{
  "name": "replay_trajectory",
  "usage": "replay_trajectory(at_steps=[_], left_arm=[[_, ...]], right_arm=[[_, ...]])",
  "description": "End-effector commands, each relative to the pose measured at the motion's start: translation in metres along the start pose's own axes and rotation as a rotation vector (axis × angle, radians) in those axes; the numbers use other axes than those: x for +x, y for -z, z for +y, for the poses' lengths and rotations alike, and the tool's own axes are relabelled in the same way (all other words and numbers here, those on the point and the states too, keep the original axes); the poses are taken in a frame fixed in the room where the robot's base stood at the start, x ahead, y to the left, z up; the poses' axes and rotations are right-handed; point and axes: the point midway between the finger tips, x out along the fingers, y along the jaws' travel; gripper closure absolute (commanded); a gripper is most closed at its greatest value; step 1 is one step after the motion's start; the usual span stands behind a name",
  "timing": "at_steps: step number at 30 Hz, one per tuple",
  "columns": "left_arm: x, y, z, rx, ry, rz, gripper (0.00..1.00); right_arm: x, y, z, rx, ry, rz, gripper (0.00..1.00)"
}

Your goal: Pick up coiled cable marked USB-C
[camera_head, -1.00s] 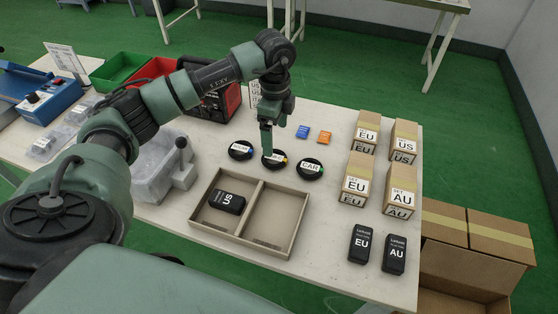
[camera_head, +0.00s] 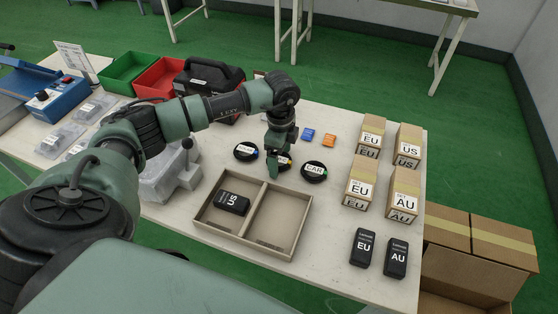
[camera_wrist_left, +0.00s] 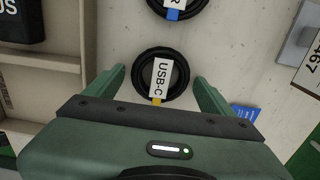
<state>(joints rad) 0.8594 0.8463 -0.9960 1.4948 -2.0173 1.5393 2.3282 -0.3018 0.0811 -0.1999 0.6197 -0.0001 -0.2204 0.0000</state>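The coiled cable marked USB-C (camera_wrist_left: 160,101) is a black ring with a white label and a yellow tip, lying flat on the table. In the head view only part of it (camera_head: 286,163) shows behind my gripper. My left gripper (camera_head: 274,172) points down at it. In the left wrist view my left gripper (camera_wrist_left: 159,76) is open, with one finger on each side of the coil and gaps between; nothing is held. I cannot tell the fingertips' exact height. My right gripper is not in view.
Similar coils lie on both sides, one with a blue tip (camera_head: 246,152) and one marked CAR (camera_head: 314,171). A divided tray (camera_head: 300,222) with a US adapter (camera_head: 231,202) is in front.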

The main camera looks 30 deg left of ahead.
Motion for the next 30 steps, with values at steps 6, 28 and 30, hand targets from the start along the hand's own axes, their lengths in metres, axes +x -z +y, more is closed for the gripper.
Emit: replay_trajectory(at_steps=[6,28,30], left_arm=[[-0.001,0.000,0.000,0.000,0.000,0.000,0.75],[-0.078,0.000,-0.002,0.000,0.008,0.002,0.76],[-0.100,0.001,-0.002,0.001,0.008,0.003,0.76]], right_arm=[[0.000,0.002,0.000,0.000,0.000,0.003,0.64],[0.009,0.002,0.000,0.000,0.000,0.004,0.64],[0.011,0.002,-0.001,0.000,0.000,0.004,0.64]])
